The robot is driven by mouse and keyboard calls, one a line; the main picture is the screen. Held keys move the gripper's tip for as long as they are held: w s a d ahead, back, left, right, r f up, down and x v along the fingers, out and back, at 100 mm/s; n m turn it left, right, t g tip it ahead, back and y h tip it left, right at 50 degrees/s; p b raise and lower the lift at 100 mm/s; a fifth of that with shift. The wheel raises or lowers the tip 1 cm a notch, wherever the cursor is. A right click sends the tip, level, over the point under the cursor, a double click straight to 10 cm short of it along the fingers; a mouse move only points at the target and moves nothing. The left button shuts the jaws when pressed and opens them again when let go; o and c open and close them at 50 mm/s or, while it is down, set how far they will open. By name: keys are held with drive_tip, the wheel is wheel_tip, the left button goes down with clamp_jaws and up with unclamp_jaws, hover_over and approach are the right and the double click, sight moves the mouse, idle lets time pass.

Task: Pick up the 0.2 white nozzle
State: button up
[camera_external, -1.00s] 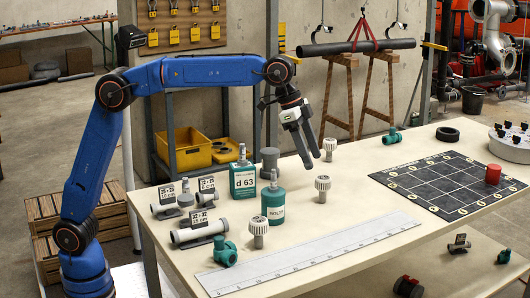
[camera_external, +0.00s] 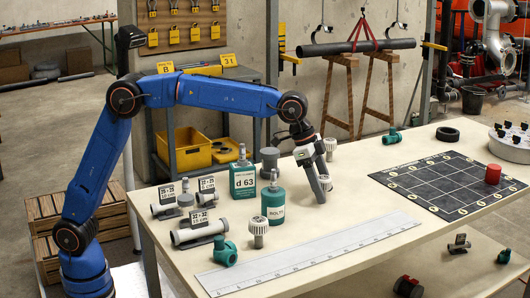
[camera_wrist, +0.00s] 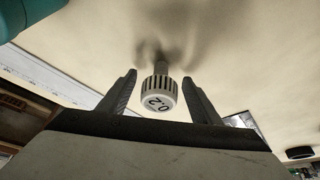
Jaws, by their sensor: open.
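The white nozzle marked 0.2 (camera_wrist: 158,92) shows in the wrist view, with a ribbed cap and a grey stem. It stands in the gap of my open gripper (camera_wrist: 160,80), with space to the finger on each side. In the external view my gripper (camera_external: 320,190) points down at the table, and the nozzle (camera_external: 326,183) is partly hidden by the fingers. Whether a finger touches it cannot be told there. Two similar white nozzles stand apart, one behind (camera_external: 330,146) and one at the front (camera_external: 258,230).
A long ruler (camera_external: 310,255) lies in front. A black grid board (camera_external: 440,183) with a red cylinder (camera_external: 493,174) lies to the right, with clear table between.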

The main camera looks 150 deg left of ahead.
drive_tip(key=shift+f, duration=0.15)
drive_tip(key=shift+c, duration=0.5)
drive_tip(key=c, duration=1)
